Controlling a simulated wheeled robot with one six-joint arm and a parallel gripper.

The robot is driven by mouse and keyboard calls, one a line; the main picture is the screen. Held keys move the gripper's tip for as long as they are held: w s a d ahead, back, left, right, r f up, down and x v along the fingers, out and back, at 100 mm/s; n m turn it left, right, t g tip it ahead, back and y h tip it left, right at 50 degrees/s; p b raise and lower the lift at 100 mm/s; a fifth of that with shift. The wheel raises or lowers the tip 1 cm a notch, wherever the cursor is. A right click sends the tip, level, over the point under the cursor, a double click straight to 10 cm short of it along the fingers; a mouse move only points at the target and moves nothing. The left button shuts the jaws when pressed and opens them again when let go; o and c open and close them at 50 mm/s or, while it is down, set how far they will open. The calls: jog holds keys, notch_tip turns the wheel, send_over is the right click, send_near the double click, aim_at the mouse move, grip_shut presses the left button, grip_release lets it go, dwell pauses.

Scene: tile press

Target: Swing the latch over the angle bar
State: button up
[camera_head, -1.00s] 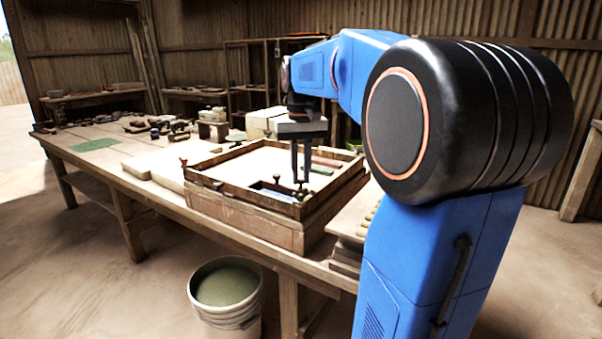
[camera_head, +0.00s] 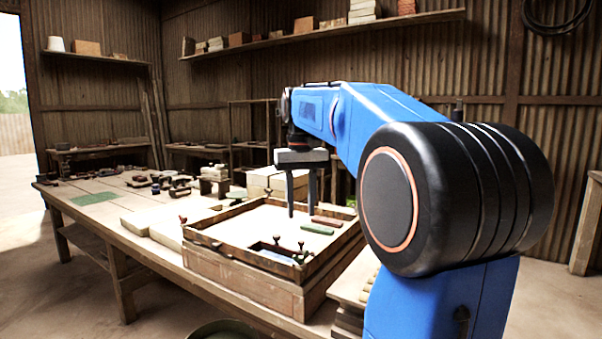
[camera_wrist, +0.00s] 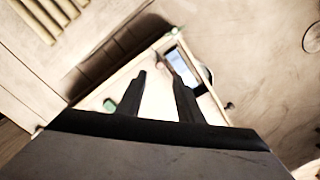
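A wooden press frame (camera_head: 245,272) with a raised rim stands on the workbench. A dark bar with small knobs (camera_head: 277,249) lies along its near right inside edge; I take this to be the angle bar and latch area, but cannot tell which piece is the latch. Another small knob (camera_head: 183,219) stands at the left corner. My gripper (camera_head: 301,208) is over the frame, behind the knobbed bar in the head view, with fingers apart and nothing between them. In the wrist view both fingers (camera_wrist: 155,68) point over the frame's edge, near a bluish opening (camera_wrist: 174,57).
A green block (camera_head: 317,229) and a reddish block (camera_head: 326,221) lie inside the frame. Pale slabs (camera_head: 150,224) lie left of it. Small tools and a green mat (camera_head: 94,198) lie further left on the bench (camera_head: 130,237). Stacked boards stand at the right.

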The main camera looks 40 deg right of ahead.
notch_tip(320, 180, up, 10)
jog(key=shift+f, duration=0.25)
dwell(0.6)
jog(key=s+a+f+n+t, duration=0.1)
jog(key=s+a+f, duration=0.5)
jog(key=f, duration=0.5)
jog(key=s+a+f+n+t, duration=0.2)
jog(key=s+a+f, duration=0.4)
jog(key=f, duration=0.6)
jog(key=s+a+f+n+t, duration=0.1)
jog(key=s+a+f, duration=0.5)
jog(key=f, duration=0.5)
jog(key=s, duration=0.2)
jog(key=shift+s+f+n+t, duration=0.2)
jog(key=shift+s+n+t, duration=0.15)
jog(key=shift+n+t, duration=0.05)
jog(key=shift+a, duration=0.1)
dwell(1.0)
